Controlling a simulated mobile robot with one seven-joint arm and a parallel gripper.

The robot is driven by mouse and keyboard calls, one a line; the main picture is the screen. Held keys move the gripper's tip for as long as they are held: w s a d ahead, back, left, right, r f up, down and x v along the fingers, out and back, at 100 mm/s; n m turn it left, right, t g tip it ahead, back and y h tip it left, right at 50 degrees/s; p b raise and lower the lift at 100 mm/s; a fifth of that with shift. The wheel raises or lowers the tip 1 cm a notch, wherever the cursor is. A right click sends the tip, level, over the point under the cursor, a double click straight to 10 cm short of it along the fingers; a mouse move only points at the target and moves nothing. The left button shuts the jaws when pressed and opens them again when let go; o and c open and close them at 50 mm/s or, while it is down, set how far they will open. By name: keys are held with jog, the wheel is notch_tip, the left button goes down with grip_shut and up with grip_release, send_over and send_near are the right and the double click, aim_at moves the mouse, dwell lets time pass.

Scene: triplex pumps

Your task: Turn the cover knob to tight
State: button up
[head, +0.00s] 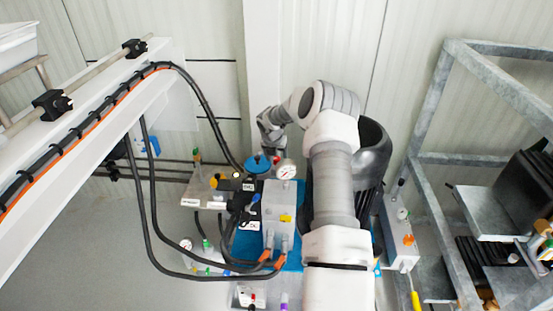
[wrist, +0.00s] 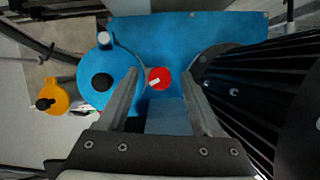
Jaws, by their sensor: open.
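A round red knob (wrist: 159,79) with a white mark sits on a blue surface in the wrist view. It appears between the fingertips of my gripper (wrist: 158,73). The fingers are apart, with nothing held between them; I cannot tell how far the red knob is beyond the tips. Left of it is a round blue cover (wrist: 85,70) with a black knob (wrist: 102,82) at its middle. The blue cover also shows in the head view (head: 256,164), below my gripper (head: 268,130). No tight marking is readable, and I cannot tell which knob is the cover knob.
A black ribbed motor housing (wrist: 275,95) stands close on the right in the wrist view. A yellow valve handle (wrist: 57,98) is at the left. In the head view, a pressure gauge (head: 286,169) and black hoses (head: 150,215) are near my arm. A metal frame (head: 425,120) stands at the right.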

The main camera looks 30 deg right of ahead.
grip_shut()
dwell(0.3)
jog(key=shift+w+r+m, duration=0.1)
jog(key=shift+m, duration=0.3)
jog(key=shift+a+m+g+h+p, duration=0.1)
jog(key=shift+m+g+h+p, duration=0.25)
jog(key=shift+m, duration=0.75)
jog(key=m+g, duration=0.1)
jog(key=m, duration=0.3)
jog(key=shift+w+m+g+h, duration=0.2)
jog(key=shift+m+g+h, duration=0.1)
jog(key=shift+g+h, duration=0.05)
jog(key=m+g+b, duration=0.1)
jog(key=m, duration=0.2)
jog(key=shift+f, duration=0.2)
jog(key=shift+m+g+b, duration=0.6)
jog(key=shift+m+b, duration=0.25)
jog(key=shift+m, duration=0.55)
jog(key=shift+r+m, duration=0.15)
jog(key=shift+m, duration=0.15)
